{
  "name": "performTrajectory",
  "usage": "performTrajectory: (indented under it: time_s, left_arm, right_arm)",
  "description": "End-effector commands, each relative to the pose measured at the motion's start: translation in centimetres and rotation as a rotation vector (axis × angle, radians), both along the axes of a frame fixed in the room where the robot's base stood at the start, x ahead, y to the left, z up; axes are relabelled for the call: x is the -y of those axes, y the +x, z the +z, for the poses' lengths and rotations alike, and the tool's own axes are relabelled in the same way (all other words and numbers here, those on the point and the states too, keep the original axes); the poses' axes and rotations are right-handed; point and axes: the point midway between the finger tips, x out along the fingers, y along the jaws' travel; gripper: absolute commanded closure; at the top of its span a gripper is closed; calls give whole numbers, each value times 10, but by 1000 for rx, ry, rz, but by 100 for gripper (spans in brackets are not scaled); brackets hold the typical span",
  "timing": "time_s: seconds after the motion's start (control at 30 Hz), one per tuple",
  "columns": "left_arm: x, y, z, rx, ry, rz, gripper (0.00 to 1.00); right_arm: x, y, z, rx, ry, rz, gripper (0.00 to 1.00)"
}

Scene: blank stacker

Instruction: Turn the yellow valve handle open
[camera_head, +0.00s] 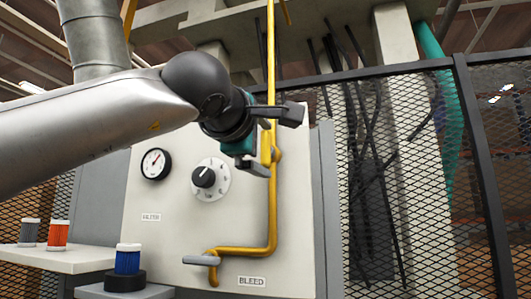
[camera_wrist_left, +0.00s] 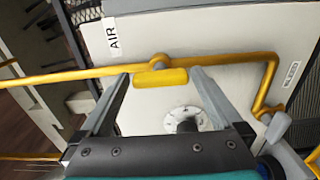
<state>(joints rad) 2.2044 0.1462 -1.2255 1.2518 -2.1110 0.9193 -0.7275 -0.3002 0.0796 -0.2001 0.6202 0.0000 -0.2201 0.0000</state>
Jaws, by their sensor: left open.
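The yellow valve handle (camera_head: 266,147) is a short bar on the vertical yellow pipe, on the upper right of the pale panel. It lies roughly along the pipe. In the left wrist view the handle (camera_wrist_left: 160,78) shows between my fingertips, with a gap on each side. My left gripper (camera_head: 277,143) is open, one finger above and one below the handle in the head view. It also shows in the left wrist view (camera_wrist_left: 160,77). Contact with the handle cannot be made out. My right gripper is not in view.
The panel (camera_head: 150,235) carries a gauge (camera_head: 155,163), a black knob (camera_head: 204,178) and a grey handle (camera_head: 207,260) beside the BLEED label (camera_head: 251,281). A blue filter (camera_head: 128,260) and an orange filter (camera_head: 58,233) stand at lower left. Mesh fencing (camera_head: 430,200) is on the right.

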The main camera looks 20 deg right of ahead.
Motion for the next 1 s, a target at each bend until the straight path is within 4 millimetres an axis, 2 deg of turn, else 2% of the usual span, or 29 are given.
performTrajectory:
  time_s: [0.03, 0.2, 0.5, 0.7, 1.0]
  left_arm:
    - [-6, -8, -3, 4, -1, 1, 0]
    - [-28, -40, -4, 5, -1, 1, 0]
    - [-64, -94, -3, 5, 2, 1, 0]
    - [-75, -111, -1, 3, 2, 0, 0]
    - [-77, -114, -1, 2, 2, 0, 0]
  right_arm:
    - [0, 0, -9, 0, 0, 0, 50]
    - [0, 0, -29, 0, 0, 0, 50]
    - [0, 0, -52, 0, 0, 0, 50]
    - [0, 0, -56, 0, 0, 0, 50]
    - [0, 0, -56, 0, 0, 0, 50]
